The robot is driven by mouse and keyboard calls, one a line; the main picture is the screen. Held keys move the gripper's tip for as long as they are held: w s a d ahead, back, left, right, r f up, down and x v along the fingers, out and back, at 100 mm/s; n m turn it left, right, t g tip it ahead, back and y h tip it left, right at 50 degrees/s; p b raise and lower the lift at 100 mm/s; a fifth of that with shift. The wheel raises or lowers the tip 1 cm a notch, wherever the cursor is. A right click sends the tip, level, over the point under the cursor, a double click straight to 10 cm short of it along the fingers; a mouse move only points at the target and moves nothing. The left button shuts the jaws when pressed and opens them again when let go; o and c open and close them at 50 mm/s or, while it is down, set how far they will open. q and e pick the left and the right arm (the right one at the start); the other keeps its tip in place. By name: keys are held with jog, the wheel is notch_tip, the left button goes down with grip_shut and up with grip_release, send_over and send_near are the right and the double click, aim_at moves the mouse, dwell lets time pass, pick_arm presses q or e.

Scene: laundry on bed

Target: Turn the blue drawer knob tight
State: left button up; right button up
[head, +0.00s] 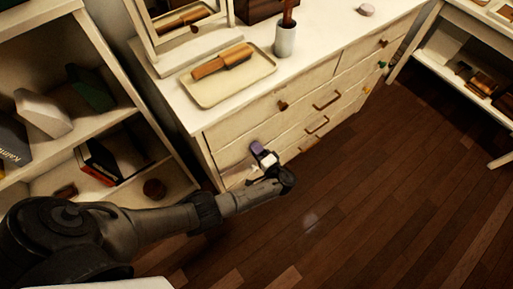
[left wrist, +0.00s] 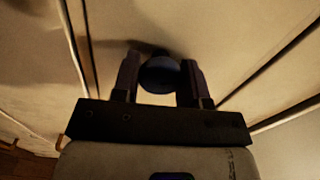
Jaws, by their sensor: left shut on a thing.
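The blue knob (left wrist: 160,75) shows in the left wrist view as a dark, round knob on the cream drawer front. It sits between the two fingers of my left gripper (left wrist: 160,82), which is shut on it. In the head view my left gripper (head: 263,155) is at the lower left of the cream dresser (head: 225,156), against its front. The knob cannot be made out clearly there, as the gripper covers that spot. My right gripper is not in view.
The dresser front also has a brown knob (head: 282,105), a green knob (head: 382,64) and brown bar handles (head: 327,100). A tray (head: 205,98) with a brush and a cup (head: 285,41) stand on top. Shelves (head: 130,105) stand at left. The wooden floor (head: 400,190) is clear.

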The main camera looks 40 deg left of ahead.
pick_arm(q)
jog(key=m+p, duration=0.1)
jog(key=m, duration=0.3)
jog(key=shift+m, duration=0.7)
jog(key=o, duration=0.9)
jog(key=s+d, duration=0.2)
jog(key=d, duration=1.1)
jog(key=shift+s+d, duration=0.3)
jog(key=shift+s, duration=0.05)
jog(key=shift+f, duration=0.1)
